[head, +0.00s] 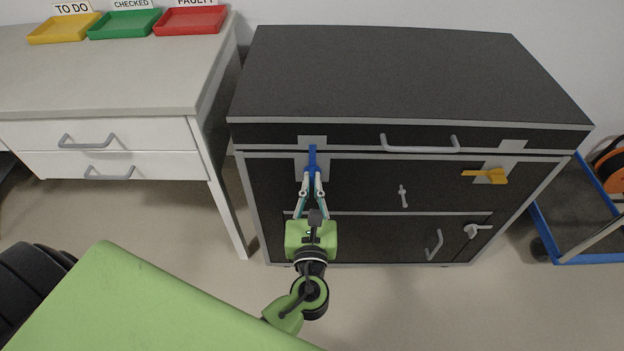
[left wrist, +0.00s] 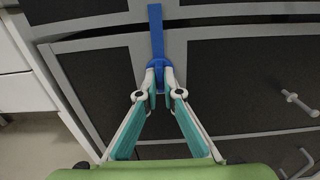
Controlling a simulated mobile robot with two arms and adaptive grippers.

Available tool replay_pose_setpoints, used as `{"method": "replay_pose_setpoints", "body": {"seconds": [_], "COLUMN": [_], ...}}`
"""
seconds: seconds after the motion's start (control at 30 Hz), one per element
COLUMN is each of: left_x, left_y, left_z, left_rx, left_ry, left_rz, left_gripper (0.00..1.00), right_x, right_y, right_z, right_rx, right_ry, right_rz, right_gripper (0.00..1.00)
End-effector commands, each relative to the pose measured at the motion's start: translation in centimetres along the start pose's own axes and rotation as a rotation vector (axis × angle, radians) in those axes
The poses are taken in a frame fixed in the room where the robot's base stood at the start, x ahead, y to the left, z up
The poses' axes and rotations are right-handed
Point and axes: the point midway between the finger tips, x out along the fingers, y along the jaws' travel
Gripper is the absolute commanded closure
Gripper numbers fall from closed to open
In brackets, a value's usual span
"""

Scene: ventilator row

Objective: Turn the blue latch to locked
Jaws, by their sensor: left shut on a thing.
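The blue latch (head: 312,157) is on the upper left front of the dark cabinet (head: 400,75). Its blue bar points straight up, across the seam below the lid. It also shows in the left wrist view (left wrist: 156,35), upright, with its rounded lower end between my fingers. My left gripper (head: 312,178) is shut on the lower part of the latch, and its fingertips (left wrist: 160,75) hide some of it. My right gripper is not in view.
A yellow latch (head: 486,175) lies sideways at the cabinet's upper right. Grey handles (head: 420,146) stick out from the front. A white desk (head: 100,110) with yellow, green and red trays stands left. A blue-edged cart (head: 580,215) stands right.

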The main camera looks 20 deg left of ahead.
Motion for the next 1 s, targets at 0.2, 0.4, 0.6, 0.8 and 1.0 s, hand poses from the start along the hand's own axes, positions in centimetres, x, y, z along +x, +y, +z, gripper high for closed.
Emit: {"method": "replay_pose_setpoints", "body": {"seconds": [0.2, 0.4, 0.6, 0.8, 1.0], "left_x": [0.0, 0.0, 0.0, -1.1, -5.0], "left_y": [0.0, 0.0, 0.0, 0.0, 0.0], "left_z": [-0.1, -0.1, 0.0, -0.1, -0.2], "left_rx": [0.008, 0.007, 0.005, 0.005, 0.005], "left_ry": [-0.001, -0.001, 0.000, 0.002, 0.004], "left_rz": [0.000, 0.000, 0.000, -0.001, -0.002], "left_gripper": [1.00, 0.86, 0.86, 0.86, 0.86], "right_x": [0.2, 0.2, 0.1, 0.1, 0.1], "right_y": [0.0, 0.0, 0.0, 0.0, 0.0], "right_z": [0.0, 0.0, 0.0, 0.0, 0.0], "right_rx": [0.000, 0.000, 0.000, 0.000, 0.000], "right_ry": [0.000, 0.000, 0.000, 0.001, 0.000], "right_rz": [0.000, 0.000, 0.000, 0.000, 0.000], "right_gripper": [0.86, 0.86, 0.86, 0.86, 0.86]}}
